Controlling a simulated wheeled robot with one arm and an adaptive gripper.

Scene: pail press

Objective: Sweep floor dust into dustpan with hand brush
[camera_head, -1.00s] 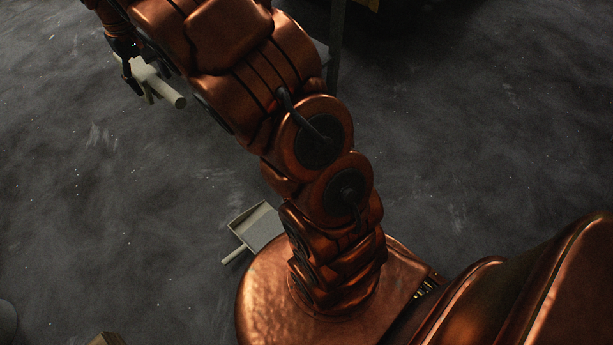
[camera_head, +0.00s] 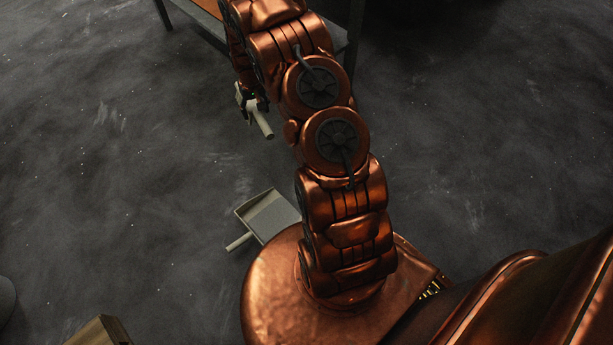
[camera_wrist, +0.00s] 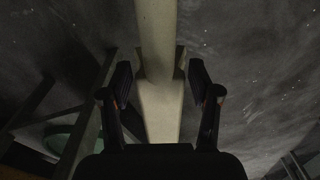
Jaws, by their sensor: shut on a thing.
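My gripper (camera_head: 252,106) is shut on the pale hand brush (camera_head: 262,122), up and left of the dustpan in the head view. The brush's pale body runs up the middle of the wrist view (camera_wrist: 158,100) between my fingers (camera_wrist: 160,92). Its bristles are not clearly visible. The dustpan (camera_head: 270,213) is a pale grey tray lying on the floor against my base, with its handle toward the lower left. Small light dust specks (camera_head: 133,197) are scattered over the dark floor, mostly left of the dustpan. No pile of dust shows in the dustpan.
A table or bench (camera_head: 205,22) with dark legs stands at the top, behind my arm. A wooden box corner (camera_head: 100,330) shows at the bottom left, and a dark rounded object (camera_head: 5,298) at the left edge. The floor (camera_head: 60,150) at left is open.

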